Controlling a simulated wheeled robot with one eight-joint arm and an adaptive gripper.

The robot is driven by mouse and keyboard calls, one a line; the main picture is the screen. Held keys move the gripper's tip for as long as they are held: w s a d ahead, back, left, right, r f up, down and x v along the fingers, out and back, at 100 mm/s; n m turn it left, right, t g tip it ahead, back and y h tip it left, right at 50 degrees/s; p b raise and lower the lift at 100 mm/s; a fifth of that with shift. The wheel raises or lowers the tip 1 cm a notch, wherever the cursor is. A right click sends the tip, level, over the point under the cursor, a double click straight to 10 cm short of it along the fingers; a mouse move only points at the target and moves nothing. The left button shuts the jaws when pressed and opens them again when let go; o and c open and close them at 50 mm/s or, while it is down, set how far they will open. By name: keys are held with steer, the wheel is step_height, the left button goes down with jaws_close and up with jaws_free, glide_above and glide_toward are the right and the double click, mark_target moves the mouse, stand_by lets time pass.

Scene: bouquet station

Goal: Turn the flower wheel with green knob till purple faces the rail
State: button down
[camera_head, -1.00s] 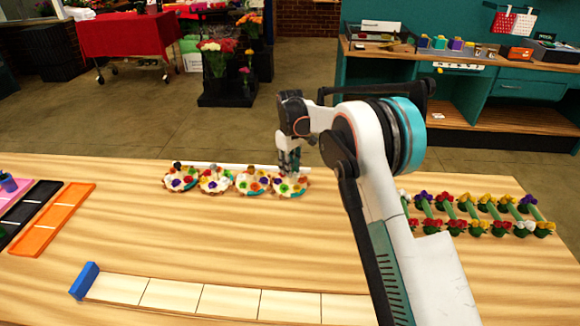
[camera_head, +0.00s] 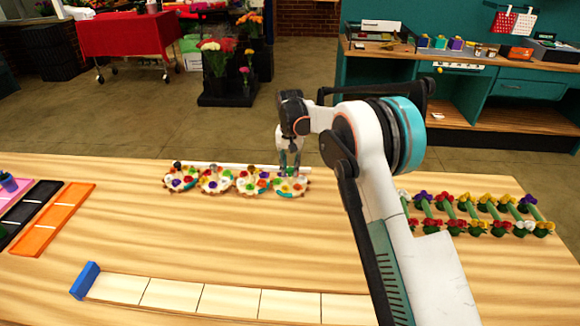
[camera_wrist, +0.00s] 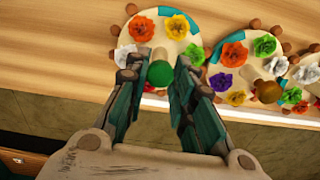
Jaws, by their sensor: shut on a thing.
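The flower wheel with the green knob is the rightmost of the row in the head view (camera_head: 291,190) and the left one in the wrist view (camera_wrist: 154,40). Orange, yellow and white flowers show on it; I cannot make out its purple flower, and my fingers hide part of the wheel. The green knob (camera_wrist: 160,74) sits between my fingertips. My gripper (camera_head: 290,168) comes down from above and is shut on this knob.
More flower wheels (camera_head: 215,181) stand close together to the left, with brown pegs at their rims. Rows of flowers (camera_head: 470,213) lie at the right. A pale sectioned strip (camera_head: 230,301) with a blue block (camera_head: 85,280) is in front. The middle table is clear.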

mark_target(290, 169)
steer(key=m, duration=0.4)
steer(key=shift+w+m, duration=0.1)
steer(key=shift+m, duration=2.1)
steer(key=c, duration=1.3)
jaws_free()
step_height(290, 169, up, 12)
steer(key=shift+r, duration=0.1)
